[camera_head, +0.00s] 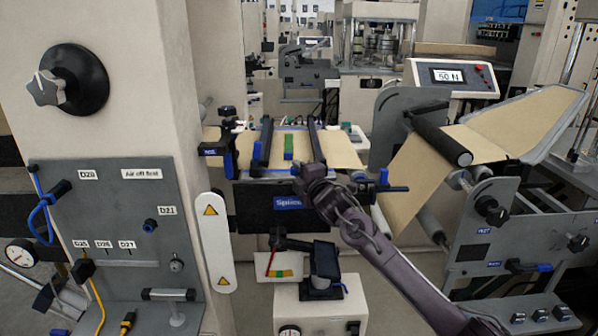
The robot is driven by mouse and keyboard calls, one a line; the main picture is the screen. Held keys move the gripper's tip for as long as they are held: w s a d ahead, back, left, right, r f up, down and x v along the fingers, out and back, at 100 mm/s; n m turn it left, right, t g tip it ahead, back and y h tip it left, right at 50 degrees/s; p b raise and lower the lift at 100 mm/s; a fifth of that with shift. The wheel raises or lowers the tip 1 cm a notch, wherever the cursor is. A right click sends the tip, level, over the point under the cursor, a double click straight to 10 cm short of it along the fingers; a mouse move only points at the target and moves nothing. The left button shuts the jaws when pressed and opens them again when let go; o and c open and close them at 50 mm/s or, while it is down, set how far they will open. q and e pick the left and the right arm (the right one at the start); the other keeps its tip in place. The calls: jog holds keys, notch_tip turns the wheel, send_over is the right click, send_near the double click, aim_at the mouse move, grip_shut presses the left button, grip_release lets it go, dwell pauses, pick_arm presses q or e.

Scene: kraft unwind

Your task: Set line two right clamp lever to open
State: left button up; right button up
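The splice table (288,203), with a blue label on its dark front, stands at the middle of the view. Two dark clamp bars lie across its top, a left one (263,146) and a right one (315,140). A blue-ended lever (384,177) sticks up at the table's right side, and a similar blue part (228,165) is at its left side. I cannot tell for sure which part is the right clamp lever or its setting. My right gripper (311,177) is at the table's front edge, by the near end of the right bar. Its fingers are too small and dark to read. My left gripper is out of view.
A beige column with a grey valve panel (110,225) and black knob (73,80) fills the left. Brown paper web (410,185) and rollers stand at the right, below a display box (451,77). A white-topped cabinet (320,305) stands below the table.

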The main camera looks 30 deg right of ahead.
grip_shut()
